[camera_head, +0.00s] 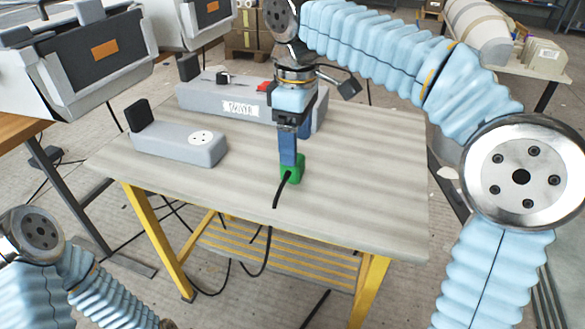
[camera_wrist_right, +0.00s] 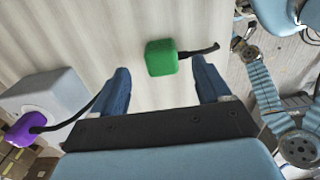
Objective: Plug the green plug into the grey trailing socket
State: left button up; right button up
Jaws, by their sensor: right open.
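The green plug (camera_head: 297,171) stands on the table's front middle with a black cable running toward the front edge. My right gripper (camera_head: 289,158) points down over it. In the right wrist view the blue fingers (camera_wrist_right: 160,68) are open, and the green plug (camera_wrist_right: 162,58) shows between their tips with a gap on each side. The grey trailing socket (camera_head: 175,146) lies on the table's left part, left of the gripper, with a white round outlet (camera_head: 200,137) on top near its right end. A black block (camera_head: 138,114) stands at its left end. My left gripper is out of view.
A longer grey unit (camera_head: 205,98) with a label, a red part and a black switch lies along the back. The table's right side (camera_head: 385,160) is clear.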

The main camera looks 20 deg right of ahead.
jog(key=shift+w+a+f+b, duration=0.1)
jog(key=shift+f+b, duration=0.15)
jog(key=shift+f, duration=0.6)
jog(key=shift+s+a+f+b, duration=0.1)
jog(key=shift+f+b, duration=0.15)
jog(key=shift+f, duration=0.65)
jog(key=shift+w+a+f+b, duration=0.1)
jog(key=shift+f+b, duration=0.15)
jog(key=shift+f, duration=0.6)
jog(key=c, duration=1)
